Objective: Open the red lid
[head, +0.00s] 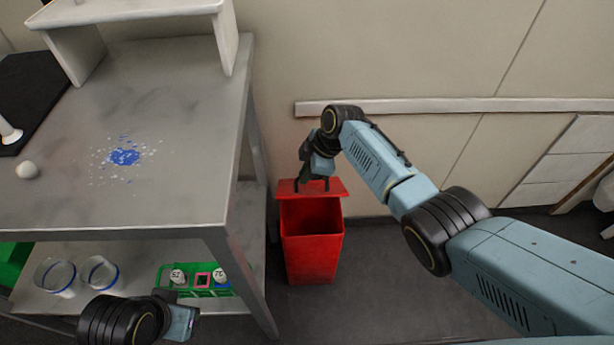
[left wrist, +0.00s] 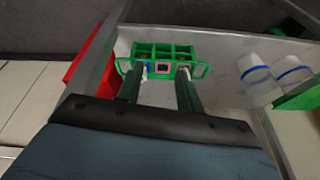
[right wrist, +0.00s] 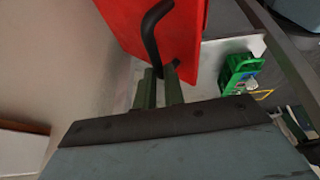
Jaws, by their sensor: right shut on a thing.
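The red lid (head: 335,187) sits at the back of the red bin (head: 312,262), on the floor right of the metal table. The lid is tilted up and the bin's dark inside shows. In the right wrist view the lid (right wrist: 185,25) has a black curved handle (right wrist: 150,30). My right gripper (head: 312,184) is at the lid, with its fingers (right wrist: 160,85) close together at the handle's near end, shut on it. The exact contact is partly hidden. My left gripper (left wrist: 160,88) is open and empty, near the table's lower shelf.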

